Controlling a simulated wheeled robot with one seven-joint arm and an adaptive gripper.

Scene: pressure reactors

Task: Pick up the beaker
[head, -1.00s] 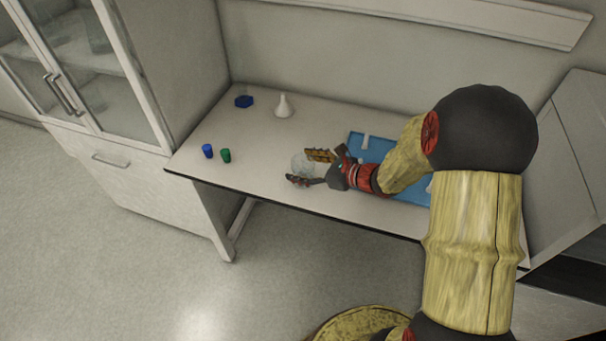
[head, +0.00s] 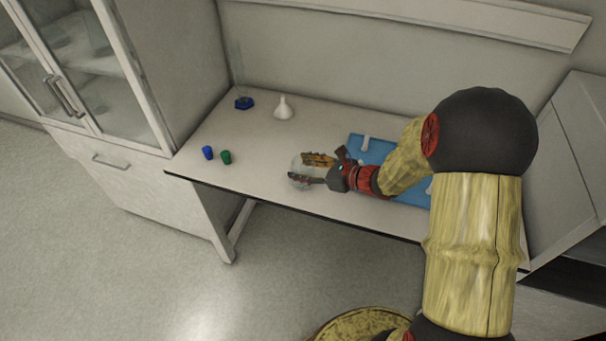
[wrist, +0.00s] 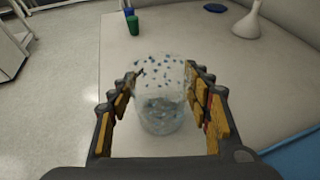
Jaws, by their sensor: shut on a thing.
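The clear glass beaker (wrist: 161,98) stands upright between the two fingers of my gripper (wrist: 160,102) in the wrist view, with blue specks showing on it or in it. In the head view the beaker (head: 299,170) is a faint round shape near the front edge of the table, partly covered by the fingers. My gripper (head: 311,169) is shut on the beaker, one finger on each side. I cannot tell whether the beaker touches the table.
A blue tray (head: 379,147) lies under and behind my arm. A blue cup (head: 208,152) and a green cup (head: 226,157) stand at the left. A white funnel-shaped flask (head: 283,108) and a blue base (head: 244,102) are at the back. The table between is clear.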

